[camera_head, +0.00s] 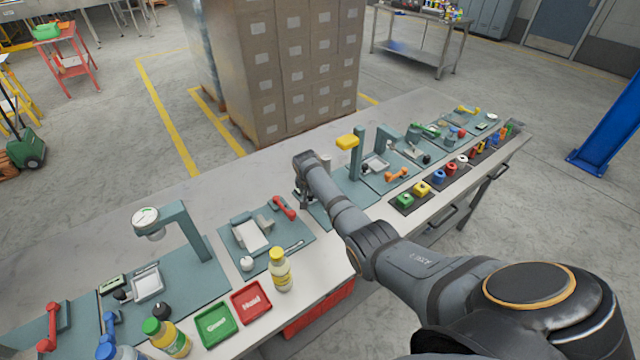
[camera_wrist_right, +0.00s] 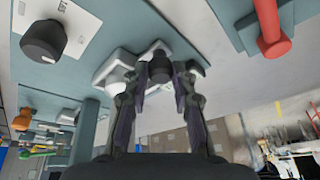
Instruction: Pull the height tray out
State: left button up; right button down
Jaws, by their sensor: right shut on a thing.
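My right gripper (camera_head: 304,197) is at the middle of the long table, low over a teal base plate. In the right wrist view, the fingers of my right gripper (camera_wrist_right: 160,85) are closed around a black knob (camera_wrist_right: 160,69). The knob sits at the edge of a pale tray (camera_wrist_right: 135,38), which appears to be the height tray. My own fingers cover part of the knob and tray. In the head view my right arm hides most of this tray. My left gripper is not in view.
A white tray (camera_head: 250,235) and a red handle (camera_head: 284,207) lie on the plate to the left. A yellow bottle (camera_head: 279,270) stands near the front edge. Stacked cartons (camera_head: 290,70) stand behind the table.

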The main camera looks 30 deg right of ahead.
jog(key=shift+a, duration=0.3)
jog(key=c, duration=1.4)
grip_release()
jog(key=o, duration=0.3)
jog(key=shift+a, duration=0.2)
jog(key=shift+d, duration=0.1)
jog(key=v, duration=1.2)
